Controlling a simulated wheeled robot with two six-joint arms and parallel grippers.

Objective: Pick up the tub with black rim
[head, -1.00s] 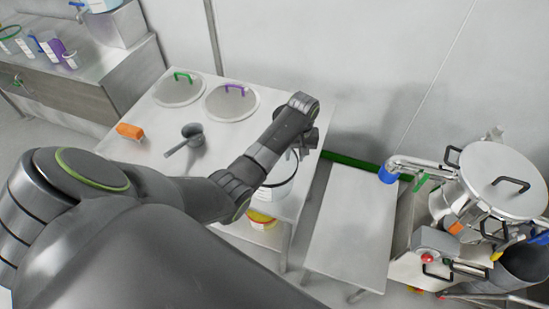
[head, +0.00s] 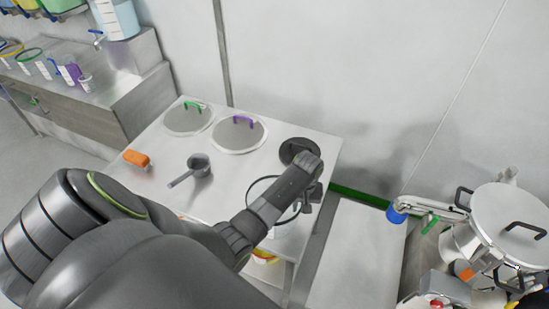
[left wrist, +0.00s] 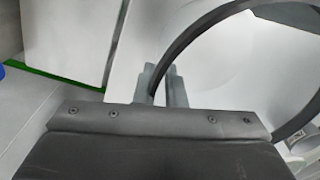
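The white tub with a black rim (head: 264,192) is at the right front of the steel table, partly covered by my left forearm. In the left wrist view its black rim (left wrist: 208,27) curves across the top and right, with the pale inside showing. My left gripper (head: 309,203) is at the right side of the tub. In the left wrist view the two grey fingers (left wrist: 163,82) are close together with the rim between them, and they look shut on it. Whether the tub rests on the table cannot be told. My right gripper is out of view.
On the table (head: 222,187) are a grey scoop (head: 198,165), an orange item (head: 136,158), lids with a green handle (head: 188,119) and a purple handle (head: 239,134), and a dark disc (head: 294,146). A lower steel surface (head: 352,250) and machinery (head: 510,225) are at right.

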